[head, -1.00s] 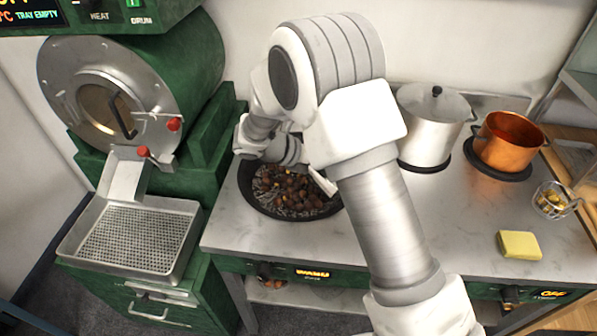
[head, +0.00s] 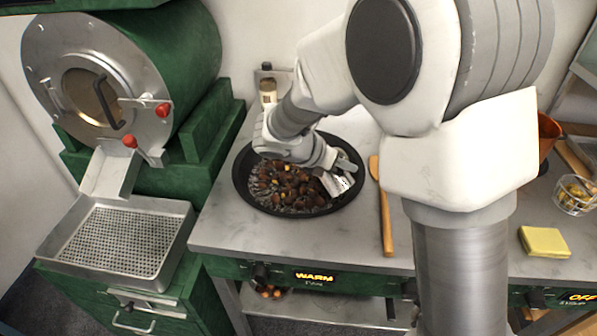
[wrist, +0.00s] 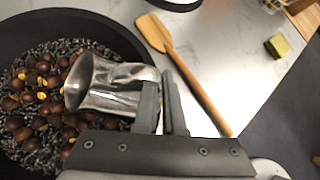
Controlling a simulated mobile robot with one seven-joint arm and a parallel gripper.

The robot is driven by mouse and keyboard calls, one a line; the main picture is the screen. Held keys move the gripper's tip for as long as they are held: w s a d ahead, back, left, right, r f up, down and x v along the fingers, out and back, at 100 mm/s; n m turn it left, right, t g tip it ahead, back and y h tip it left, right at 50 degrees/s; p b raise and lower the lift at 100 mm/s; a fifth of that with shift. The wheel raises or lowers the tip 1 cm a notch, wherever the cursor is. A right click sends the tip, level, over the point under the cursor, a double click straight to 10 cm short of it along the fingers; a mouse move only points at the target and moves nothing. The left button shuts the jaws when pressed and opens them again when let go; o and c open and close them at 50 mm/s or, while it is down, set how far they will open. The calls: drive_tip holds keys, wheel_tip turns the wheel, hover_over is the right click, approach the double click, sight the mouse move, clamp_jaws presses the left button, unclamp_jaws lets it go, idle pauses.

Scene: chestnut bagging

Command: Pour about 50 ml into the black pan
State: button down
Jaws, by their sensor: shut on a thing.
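The black pan (head: 243,186) sits on the counter and holds brown chestnuts on small dark stones. It also fills the left of the wrist view (wrist: 92,25). My gripper (head: 331,164) is over the pan's right side, its fingers (wrist: 165,103) shut on a small shiny metal jug. The jug (wrist: 112,84) lies tipped on its side, its mouth facing left over the chestnuts. In the head view the jug (head: 338,184) shows just inside the pan's right rim. I cannot see any liquid or a stream, and the jug's inside is mostly hidden.
A wooden spatula (head: 386,222) lies right of the pan. A bottle (head: 268,92) stands behind it. A yellow sponge (head: 543,241), a wire basket (head: 575,195) and a partly hidden copper pot (head: 546,135) are at the right. The roaster's perforated tray (head: 115,241) is at the left.

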drive_tip(key=shift+s+d, duration=0.1)
idle(0.3)
drive_tip(key=shift+f+b, duration=0.1)
drive_tip(key=shift+b, duration=0.35)
drive_tip(key=b, duration=0.1)
drive_tip(key=d+m+t+y+b, duration=0.1)
drive_tip(key=b, duration=0.1)
drive_tip(key=shift+s+f, duration=0.3)
drive_tip(key=shift+f, duration=0.05)
drive_tip(key=s+d+m+y+b, duration=0.1)
drive_tip(key=b, duration=0.2)
drive_tip(key=s+d+t+y+b, duration=0.1)
drive_tip(key=b, duration=0.3)
drive_tip(key=shift+d+f+m+t, duration=0.1)
drive_tip(key=shift+f+m+t, duration=0.2)
drive_tip(key=shift+f+m, duration=0.1)
drive_tip(key=y+b, duration=0.1)
drive_tip(key=b, duration=0.2)
drive_tip(key=s+d+m+t+b, duration=0.1)
drive_tip(key=b, duration=0.1)
drive_tip(key=shift+d+f+t+y+b, duration=0.15)
drive_tip(key=shift+f+t+y+b, duration=0.15)
drive_tip(key=shift+f+y+b, duration=0.1)
drive_tip(key=shift+d+m+b, duration=0.1)
drive_tip(key=shift+m+b, duration=0.2)
drive_tip(key=shift+b, duration=0.3)
drive_tip(key=shift+d+t+y+b, duration=0.1)
drive_tip(key=shift+t+y+b, duration=0.2)
drive_tip(key=shift+b, duration=0.1)
